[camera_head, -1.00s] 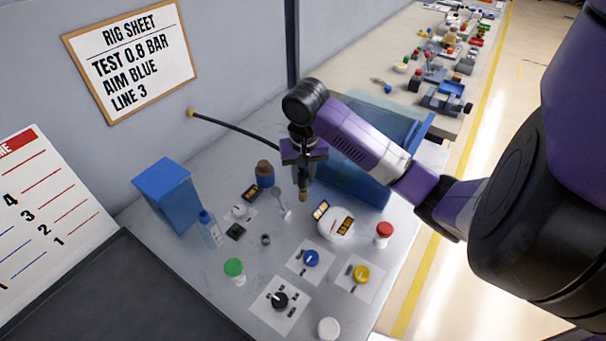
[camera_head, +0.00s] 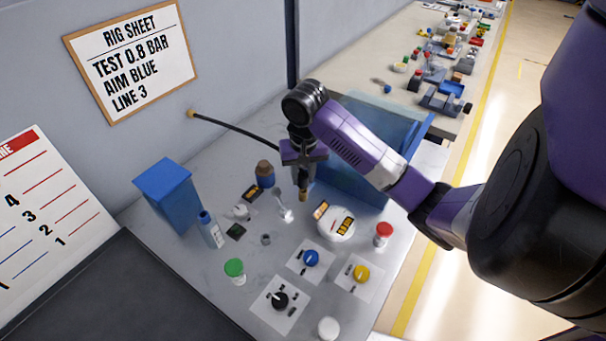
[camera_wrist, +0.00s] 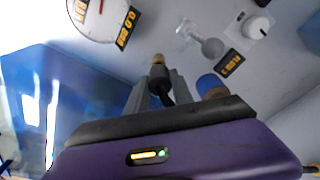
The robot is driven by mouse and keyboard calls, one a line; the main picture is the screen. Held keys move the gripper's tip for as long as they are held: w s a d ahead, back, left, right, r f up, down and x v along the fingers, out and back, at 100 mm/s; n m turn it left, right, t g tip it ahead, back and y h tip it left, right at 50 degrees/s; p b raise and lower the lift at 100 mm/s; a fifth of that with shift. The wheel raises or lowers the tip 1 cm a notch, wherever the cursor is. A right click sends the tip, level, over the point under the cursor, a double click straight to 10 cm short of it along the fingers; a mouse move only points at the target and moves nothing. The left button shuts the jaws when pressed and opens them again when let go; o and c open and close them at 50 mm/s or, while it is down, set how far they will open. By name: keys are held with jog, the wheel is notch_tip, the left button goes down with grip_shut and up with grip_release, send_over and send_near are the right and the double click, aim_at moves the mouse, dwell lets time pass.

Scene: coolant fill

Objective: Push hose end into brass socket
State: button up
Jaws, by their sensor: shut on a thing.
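My gripper (camera_head: 304,177) points down above the grey bench and is shut on the hose end (camera_head: 303,195), a brass tip on a black hose. In the wrist view the brass tip (camera_wrist: 157,61) sticks out past the fingers, clear of any socket. The black hose (camera_head: 237,127) runs from a brass fitting on the wall to my gripper. I cannot pick out the brass socket with certainty. A blue piece with a tan-brown top (camera_head: 265,170) stands left of my gripper, apart from the hose end; it also shows in the wrist view (camera_wrist: 211,86).
A round white gauge (camera_head: 335,224) lies right of and nearer than the hose end. A blue tank (camera_head: 352,185) stands behind my gripper. Blue, yellow and black knobs sit on white plates in front. A blue box (camera_head: 167,191) and a bottle (camera_head: 211,229) stand left.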

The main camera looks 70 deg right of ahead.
aim_at(303, 175)
jog(key=shift+f+b, duration=0.85)
jog(key=shift+f, duration=0.25)
jog(key=o, duration=1.1)
jog(key=shift+o, duration=0.2)
jog(key=shift+r, duration=0.1)
jog(key=r+p, duration=0.1)
jog(key=r, duration=0.4)
jog(key=r+p, duration=0.1)
jog(key=r, duration=0.1)
jog(key=shift+s+a+r+p, duration=0.2)
jog(key=shift+a+r+p, duration=0.1)
jog(key=shift+a+p, duration=0.1)
